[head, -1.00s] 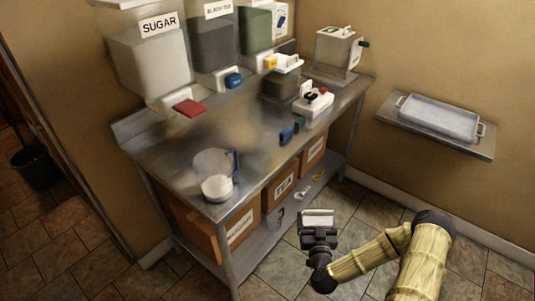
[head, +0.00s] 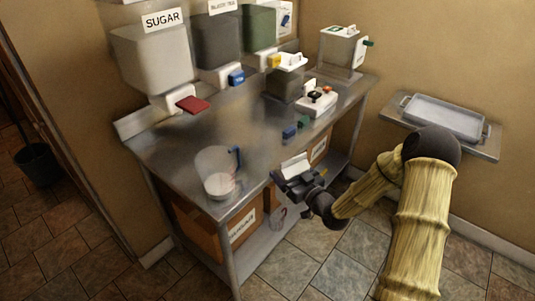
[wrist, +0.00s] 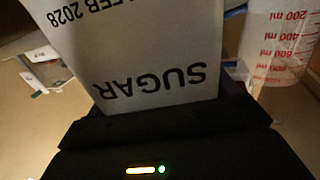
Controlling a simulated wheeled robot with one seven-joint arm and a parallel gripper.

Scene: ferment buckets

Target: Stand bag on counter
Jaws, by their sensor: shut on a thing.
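My gripper (head: 293,181) is shut on a pale bag (head: 296,166) at the front edge of the steel counter (head: 255,130). In the wrist view the bag (wrist: 150,50) fills the upper middle, with "SUGAR" and "FEB 2028" printed upside down. The fingertips are hidden behind the dark gripper body. In the head view the bag is small, and I cannot tell whether it touches the counter edge.
A blue clip-like item (head: 289,132) and a white scale-like device (head: 317,102) sit to the right. Bins, including SUGAR (head: 163,60), line the back. The counter's middle is clear.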

